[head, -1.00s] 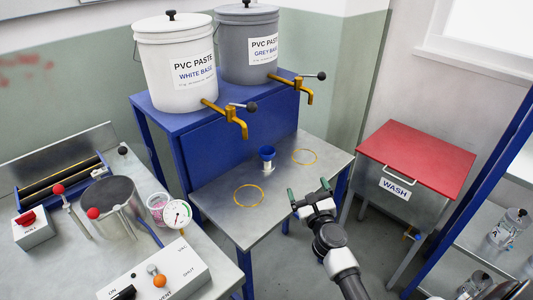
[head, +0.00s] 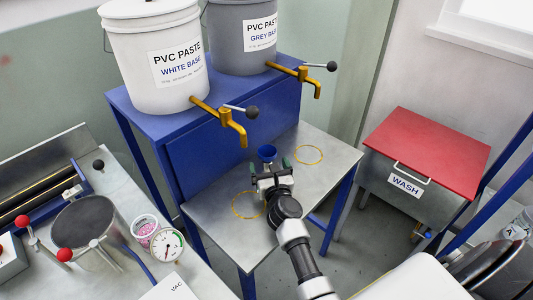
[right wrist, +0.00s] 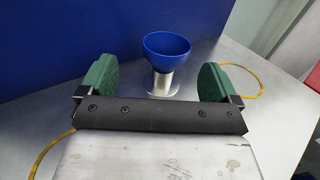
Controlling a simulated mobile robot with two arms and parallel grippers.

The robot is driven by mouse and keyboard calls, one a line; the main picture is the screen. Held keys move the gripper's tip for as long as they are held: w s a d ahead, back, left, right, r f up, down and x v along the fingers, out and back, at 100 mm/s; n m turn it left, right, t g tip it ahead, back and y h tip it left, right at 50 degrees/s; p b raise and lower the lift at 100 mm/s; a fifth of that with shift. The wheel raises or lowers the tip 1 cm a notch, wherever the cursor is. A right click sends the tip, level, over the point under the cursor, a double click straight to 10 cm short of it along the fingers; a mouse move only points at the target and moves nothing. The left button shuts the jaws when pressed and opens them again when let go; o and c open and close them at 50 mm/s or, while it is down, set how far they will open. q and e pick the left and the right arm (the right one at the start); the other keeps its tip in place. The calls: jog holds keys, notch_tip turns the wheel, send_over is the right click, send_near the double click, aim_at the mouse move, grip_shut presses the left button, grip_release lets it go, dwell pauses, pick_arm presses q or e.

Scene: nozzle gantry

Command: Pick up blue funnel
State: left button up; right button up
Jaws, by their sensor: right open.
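The blue funnel (head: 267,153) stands upright on the metal table between two yellow rings, near the blue bucket stand. In the right wrist view the funnel (right wrist: 166,50) sits in a short silver holder (right wrist: 164,84). My right gripper (head: 270,164) is open and empty, with green finger pads on either side. In the wrist view the funnel shows between and beyond the fingers of my right gripper (right wrist: 157,82), apart from both. In the head view the gripper hides the holder. My left gripper is not in view.
Yellow rings mark the table at right (head: 308,154) and left (head: 247,204). A brass tap (head: 233,124) overhangs from the white bucket (head: 155,60), and another (head: 310,80) from the grey bucket (head: 243,35). A red-lidded wash bin (head: 425,150) stands to the right.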

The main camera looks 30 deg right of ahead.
aim_at(267, 153)
jog(key=shift+w+d, duration=0.1)
jog(key=shift+w, duration=0.3)
jog(key=shift+w+d, duration=0.1)
jog(key=shift+w, duration=0.15)
jog(key=x, duration=0.3)
jog(key=b+x, duration=0.1)
jog(key=shift+w+d+f, duration=0.2)
jog(key=shift+d+f, duration=0.1)
jog(key=shift+d, duration=0.15)
jog(key=shift+w, duration=0.25)
jog(key=shift+s+r, duration=0.1)
jog(key=shift+c, duration=1.4)
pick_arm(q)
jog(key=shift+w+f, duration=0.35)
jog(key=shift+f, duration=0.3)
pick_arm(e)
jog(key=c, duration=0.7)
